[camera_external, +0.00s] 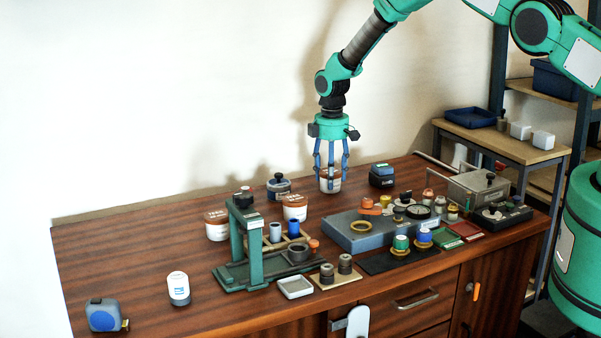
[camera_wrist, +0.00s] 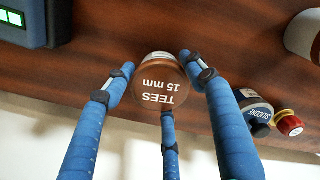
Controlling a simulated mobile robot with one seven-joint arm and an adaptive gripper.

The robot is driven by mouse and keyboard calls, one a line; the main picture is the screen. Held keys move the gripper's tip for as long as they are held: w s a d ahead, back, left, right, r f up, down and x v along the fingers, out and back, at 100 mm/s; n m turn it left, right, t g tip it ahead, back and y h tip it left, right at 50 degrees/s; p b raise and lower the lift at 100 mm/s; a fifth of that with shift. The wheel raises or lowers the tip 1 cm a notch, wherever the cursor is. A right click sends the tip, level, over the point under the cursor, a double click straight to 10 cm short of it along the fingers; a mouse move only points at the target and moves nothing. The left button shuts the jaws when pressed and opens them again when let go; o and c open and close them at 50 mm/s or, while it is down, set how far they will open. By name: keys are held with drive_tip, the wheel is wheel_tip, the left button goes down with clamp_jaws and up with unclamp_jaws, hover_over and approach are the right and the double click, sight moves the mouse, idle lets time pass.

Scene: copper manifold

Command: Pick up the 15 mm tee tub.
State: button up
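The 15 mm tee tub (camera_external: 330,185) is a small white tub at the back of the wooden worktop. In the wrist view its brown lid (camera_wrist: 158,88) reads "TEES 15 mm". My gripper (camera_external: 331,170) points straight down over it, with blue fingers on several sides of the tub. In the wrist view, two fingers of my gripper (camera_wrist: 158,75) flank the lid and a third comes up to its near edge. The fingertips are very close to the tub's sides. I cannot tell whether they touch it. The tub looks upright; its underside is hidden.
Two similar brown-lidded tubs (camera_external: 217,226) (camera_external: 294,208) stand to the left. A dark blue box (camera_external: 382,175) is close on the right. A green stand (camera_external: 247,245) and a grey-blue block (camera_external: 375,232) are in front. The worktop's left part is mostly clear.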

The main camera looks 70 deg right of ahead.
drive_tip(key=c, duration=0.9)
drive_tip(key=shift+c, duration=0.2)
drive_tip(key=shift+r, duration=0.15)
drive_tip(key=shift+w+r, duration=0.1)
drive_tip(key=shift+r, duration=0.7)
wheel_tip(320, 180, up, 2)
drive_tip(key=shift+r, duration=0.1)
drive_tip(key=s+a+p, duration=0.1)
drive_tip(key=s+a, duration=0.3)
drive_tip(key=s, duration=0.3)
drive_tip(key=s+a+r, duration=0.1)
drive_tip(key=s+a, duration=0.3)
drive_tip(key=s, duration=0.2)
drive_tip(key=shift+s+p, duration=0.35)
drive_tip(key=shift+s, duration=0.05)
drive_tip(key=shift+a, duration=0.15)
